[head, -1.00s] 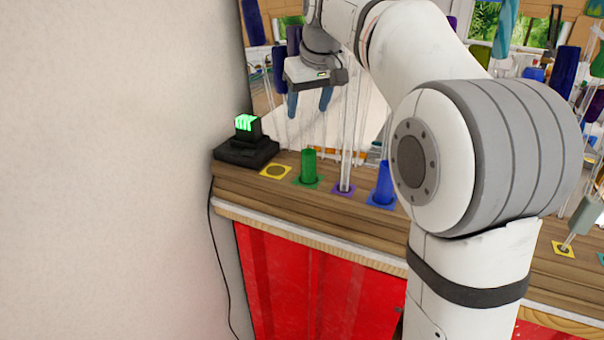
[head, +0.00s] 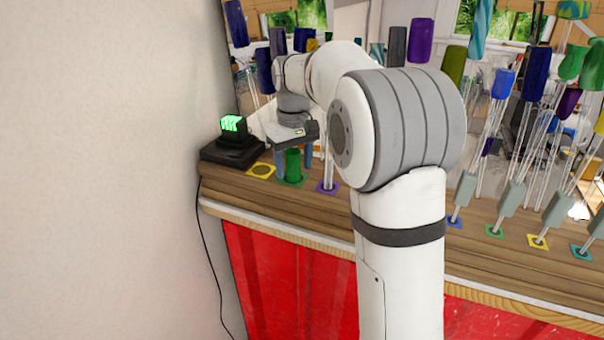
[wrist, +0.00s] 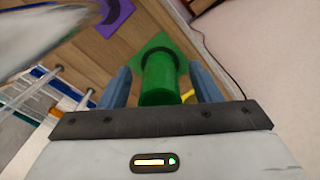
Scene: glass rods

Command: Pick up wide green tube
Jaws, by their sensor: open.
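The wide green tube (head: 292,164) stands upright on a green square marker near the left end of the wooden shelf. In the wrist view the green tube (wrist: 161,77) sits between my two blue fingers, with a finger on each side. My gripper (head: 294,165) is lowered over the tube and open; in the wrist view my gripper (wrist: 160,85) shows small gaps beside the tube. The upper end of the tube is partly hidden by the gripper body.
A black device with a green display (head: 232,138) stands left of the tube, beside the wall. A yellow marker (head: 261,170) lies between them. A clear rod on a purple marker (head: 327,187) stands just right. Several glass rods crowd the shelf's right side.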

